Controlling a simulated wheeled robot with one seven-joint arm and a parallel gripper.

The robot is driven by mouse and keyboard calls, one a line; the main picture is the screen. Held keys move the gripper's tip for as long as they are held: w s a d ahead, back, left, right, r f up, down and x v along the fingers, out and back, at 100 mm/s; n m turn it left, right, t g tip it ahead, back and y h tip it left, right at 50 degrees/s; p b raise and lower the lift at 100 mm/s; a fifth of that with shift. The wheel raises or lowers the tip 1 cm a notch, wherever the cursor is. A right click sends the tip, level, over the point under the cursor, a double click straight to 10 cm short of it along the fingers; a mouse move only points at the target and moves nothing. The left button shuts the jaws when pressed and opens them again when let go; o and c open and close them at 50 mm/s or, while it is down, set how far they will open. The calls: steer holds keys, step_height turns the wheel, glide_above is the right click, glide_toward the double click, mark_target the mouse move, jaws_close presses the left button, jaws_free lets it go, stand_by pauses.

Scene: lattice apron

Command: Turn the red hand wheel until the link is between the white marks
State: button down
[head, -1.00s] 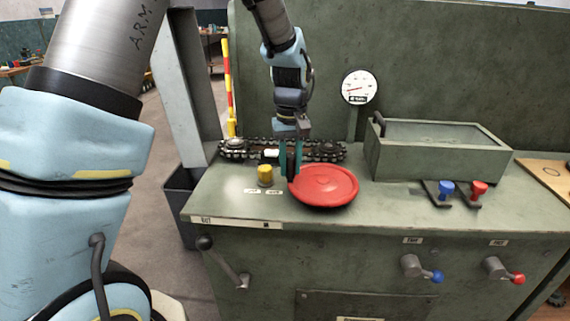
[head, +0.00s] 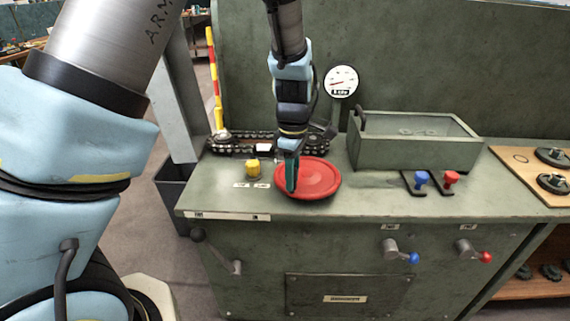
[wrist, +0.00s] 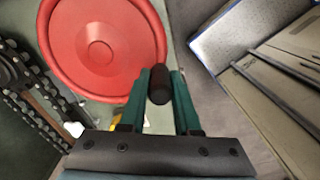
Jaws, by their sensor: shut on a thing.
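The red hand wheel (head: 318,181) lies flat on the green bench top, and its dish fills the upper left of the wrist view (wrist: 100,42). My gripper (head: 291,186) points down at the wheel's left front part. In the wrist view its teal fingers are shut on a dark upright handle (wrist: 158,84) at the wheel's rim. A dark chain (head: 228,145) runs behind the wheel, with one white link (head: 263,147) on its near run. The white marks cannot be made out for certain; my gripper and arm cover part of the chain.
A yellow knob (head: 252,167) stands left of the wheel. A round gauge (head: 341,81) and a green box (head: 412,150) stand behind and to the right. Blue (head: 421,179) and red (head: 451,178) levers are right of the wheel. The bench front edge is near.

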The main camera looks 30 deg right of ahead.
steer(key=s+n+p, duration=0.1)
steer(key=d+n+p, duration=0.1)
steer(key=shift+s+d+r+n, duration=0.15)
steer(key=shift+s+r+n, duration=0.05)
steer(key=shift+s+n, duration=0.15)
steer(key=shift+s+d+f+p, duration=0.15)
steer(key=shift+s+d+p, duration=0.45)
steer(key=shift+d+p, duration=0.3)
steer(key=c, duration=0.6)
jaws_free()
step_height(320, 180, up, 11)
steer(key=shift+f+b, duration=0.15)
steer(key=shift+b, duration=0.65)
